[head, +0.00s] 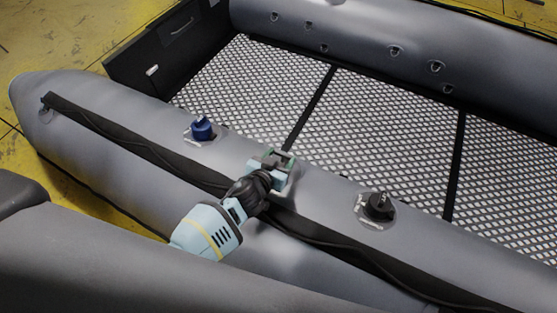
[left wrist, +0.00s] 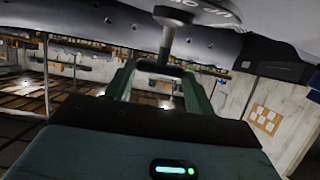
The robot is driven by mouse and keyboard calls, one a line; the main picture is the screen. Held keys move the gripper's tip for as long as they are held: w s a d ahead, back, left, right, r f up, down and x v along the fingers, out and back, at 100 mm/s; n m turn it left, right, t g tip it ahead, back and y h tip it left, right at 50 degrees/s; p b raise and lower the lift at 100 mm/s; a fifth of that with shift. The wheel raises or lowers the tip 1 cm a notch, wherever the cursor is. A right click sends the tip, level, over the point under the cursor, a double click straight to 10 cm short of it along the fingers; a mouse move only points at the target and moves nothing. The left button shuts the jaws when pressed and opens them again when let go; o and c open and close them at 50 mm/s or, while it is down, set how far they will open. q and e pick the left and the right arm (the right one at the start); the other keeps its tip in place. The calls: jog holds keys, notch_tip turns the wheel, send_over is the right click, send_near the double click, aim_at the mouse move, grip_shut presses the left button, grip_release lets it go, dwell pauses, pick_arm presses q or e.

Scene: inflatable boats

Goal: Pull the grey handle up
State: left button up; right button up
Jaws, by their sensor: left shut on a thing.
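The grey boat's near side tube (head: 330,190) runs diagonally across the head view. My left gripper (head: 273,166) reaches in from the lower left and sits at the top of this tube. Its greenish fingers are shut on the grey handle (head: 276,156), which is mostly hidden by the gripper. In the left wrist view, the handle's stem (left wrist: 167,42) and dark crosspiece lie between the fingertips of my left gripper (left wrist: 160,70). A round grey disc (left wrist: 195,12) with lettering is joined to the stem. My right gripper is not seen.
A blue valve cap (head: 202,128) is left of the gripper, and a black valve (head: 379,206) is to its right on the tube. A black strap (head: 120,138) runs along the tube. The boat's meshed floor (head: 370,120) is clear.

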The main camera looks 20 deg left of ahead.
pick_arm(q)
jog(key=shift+w+r, duration=0.1)
jog(key=shift+r, duration=0.4)
jog(key=shift+w, duration=0.1)
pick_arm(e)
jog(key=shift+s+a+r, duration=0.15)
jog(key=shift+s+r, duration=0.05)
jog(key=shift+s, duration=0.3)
pick_arm(q)
jog(key=o, duration=1.4)
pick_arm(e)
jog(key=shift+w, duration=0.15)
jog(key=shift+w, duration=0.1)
pick_arm(q)
jog(key=shift+s, duration=0.2)
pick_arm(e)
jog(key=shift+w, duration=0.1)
